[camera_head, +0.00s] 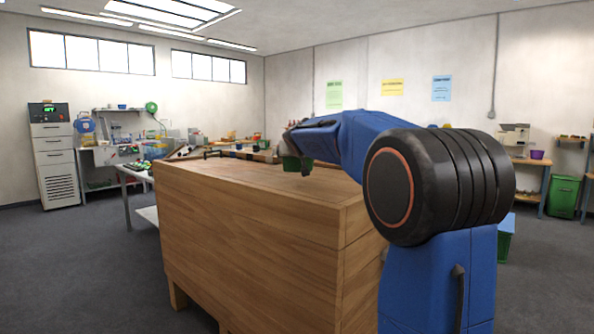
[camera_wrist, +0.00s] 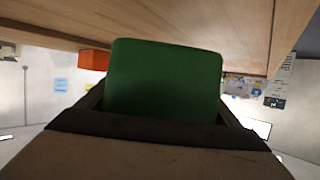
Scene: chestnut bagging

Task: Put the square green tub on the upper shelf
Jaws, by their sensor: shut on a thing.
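The square green tub (camera_wrist: 164,78) fills the middle of the wrist view, between the two dark fingers of my gripper (camera_wrist: 163,100), which is shut on it. In the head view the green tub (camera_head: 291,163) shows small below my gripper (camera_head: 297,156), over the far part of the wooden bench top (camera_head: 250,178). The arm partly hides it there, and I cannot tell if it touches the bench. I cannot tell which shelf is the upper shelf; a wall shelf (camera_head: 122,109) with small things on it stands at the back left.
An orange-red block-like thing (camera_wrist: 94,61) shows beside the tub in the wrist view, near a wooden surface (camera_wrist: 200,25). A grey cabinet (camera_head: 54,160) stands far left. A green bin (camera_head: 563,196) stands at the right. The grey floor (camera_head: 80,260) at left is clear.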

